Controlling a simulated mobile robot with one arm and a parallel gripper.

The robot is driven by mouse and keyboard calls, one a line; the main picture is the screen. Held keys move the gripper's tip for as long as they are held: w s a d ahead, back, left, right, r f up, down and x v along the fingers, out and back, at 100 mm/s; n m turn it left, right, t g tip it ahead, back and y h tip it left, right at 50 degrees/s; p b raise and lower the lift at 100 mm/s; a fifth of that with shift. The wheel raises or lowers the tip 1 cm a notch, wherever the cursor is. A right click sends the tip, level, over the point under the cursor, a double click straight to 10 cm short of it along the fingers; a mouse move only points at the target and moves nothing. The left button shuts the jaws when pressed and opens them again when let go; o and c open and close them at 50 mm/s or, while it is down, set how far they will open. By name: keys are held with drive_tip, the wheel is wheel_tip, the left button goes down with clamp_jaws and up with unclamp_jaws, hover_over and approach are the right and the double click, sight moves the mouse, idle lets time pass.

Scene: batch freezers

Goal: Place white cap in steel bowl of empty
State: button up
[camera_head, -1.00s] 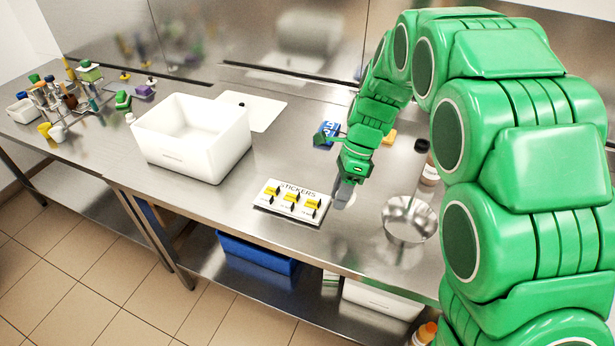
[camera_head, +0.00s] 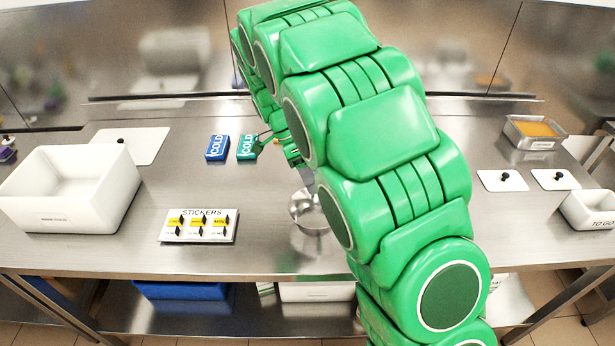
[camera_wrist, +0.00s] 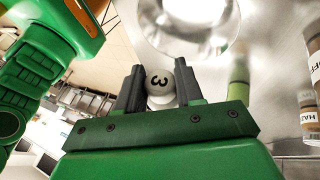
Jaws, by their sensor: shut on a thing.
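The white cap, a small round piece marked "3" (camera_wrist: 159,83), sits between the two dark fingers of my gripper (camera_wrist: 159,71) in the wrist view. The fingers are shut on it. The steel bowl (camera_wrist: 190,28) fills the top of that view, just beyond the fingertips. In the head view the bowl (camera_head: 299,212) stands on the steel table, partly hidden by my arm. My gripper's grey end shows just above the bowl's back rim, and the cap is hidden there. I cannot tell whether the gripper is over the bowl's opening.
A stickers board (camera_head: 199,226) lies left of the bowl, with a white bin (camera_head: 72,188) farther left. Blue (camera_head: 217,148) and teal (camera_head: 247,148) cold packs lie behind. Brown-labelled bottles (camera_wrist: 306,100) stand near the gripper. White lids (camera_head: 502,181) lie at right.

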hover_over(310, 220)
drive_tip(key=shift+f, duration=4.95)
drive_tip(key=o, duration=1.1)
drive_tip(key=shift+r, duration=0.1)
wheel_tip(310, 220, up, 7)
drive_tip(key=shift+d, duration=0.1)
